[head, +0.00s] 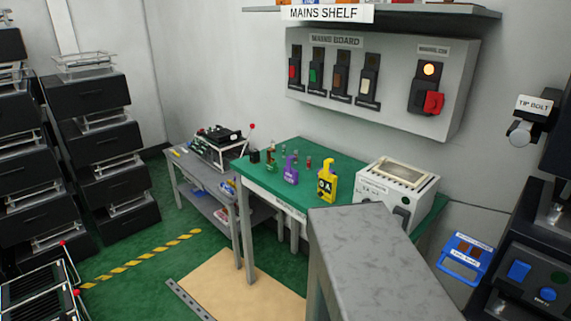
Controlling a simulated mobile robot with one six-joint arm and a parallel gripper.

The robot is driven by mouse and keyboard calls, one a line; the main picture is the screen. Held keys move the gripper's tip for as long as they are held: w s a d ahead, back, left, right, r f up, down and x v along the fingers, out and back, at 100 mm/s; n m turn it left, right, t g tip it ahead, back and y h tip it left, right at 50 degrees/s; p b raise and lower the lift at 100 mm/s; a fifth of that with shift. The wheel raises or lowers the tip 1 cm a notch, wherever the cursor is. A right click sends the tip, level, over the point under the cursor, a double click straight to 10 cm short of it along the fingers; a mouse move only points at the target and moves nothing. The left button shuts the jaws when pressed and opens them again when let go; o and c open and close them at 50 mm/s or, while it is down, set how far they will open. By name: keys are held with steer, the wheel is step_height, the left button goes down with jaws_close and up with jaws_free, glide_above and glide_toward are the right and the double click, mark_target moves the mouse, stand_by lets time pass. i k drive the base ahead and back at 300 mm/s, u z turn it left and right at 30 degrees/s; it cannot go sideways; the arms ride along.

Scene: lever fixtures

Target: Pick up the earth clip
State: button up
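I cannot make out for certain which thing is the earth clip. A green-topped table (321,163) stands in the middle of the head view. On it are a purple tagged piece (290,172), a yellow tagged piece (327,181) and several small items (283,152) too small to tell apart. The lettering on the tags is too small to read surely. My gripper is not in view.
A white-topped instrument (397,181) stands at the table's right. A grey trolley (207,187) with a red-knobbed device stands left. The mains board (376,84) hangs behind, under a shelf (437,11). Dark stacked units (103,141) line the left.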

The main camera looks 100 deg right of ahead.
mark_target(272, 167)
steer(key=u, duration=0.25)
steer(key=k, duration=0.4)
steer(key=z, duration=1.5)
steer(key=i, duration=1)
steer(key=z, duration=0.1)
steer(key=k, duration=0.6)
steer(key=z, duration=0.05)
